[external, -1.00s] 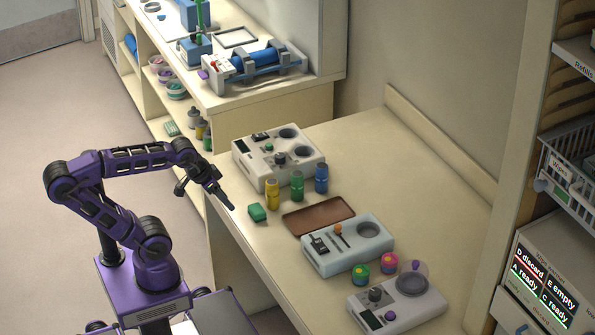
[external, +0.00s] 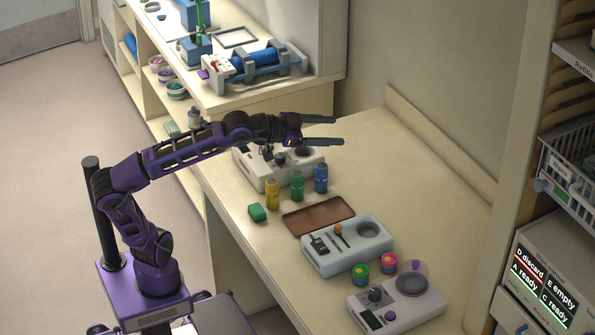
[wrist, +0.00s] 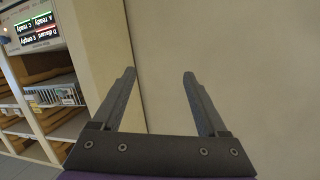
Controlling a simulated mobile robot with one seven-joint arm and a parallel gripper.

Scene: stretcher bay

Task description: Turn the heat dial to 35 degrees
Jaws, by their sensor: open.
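My gripper (external: 340,130) is open and empty. It is held out level, high above the white back device (external: 262,178), and partly covers it. In the wrist view my two fingers (wrist: 159,75) stand apart with only a plain wall between them. The back device also carries a dark knob (external: 280,158), partly crowded by my arm. No scale or number is readable, so I cannot tell which knob is the heat dial. My gripper touches none of them.
Yellow (external: 272,195), green (external: 297,187) and blue (external: 321,179) bottles stand before the back device. A brown tray (external: 318,216), a pale middle device (external: 345,262) and two small pots stand nearer. The bench's right side (external: 415,200) is clear.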

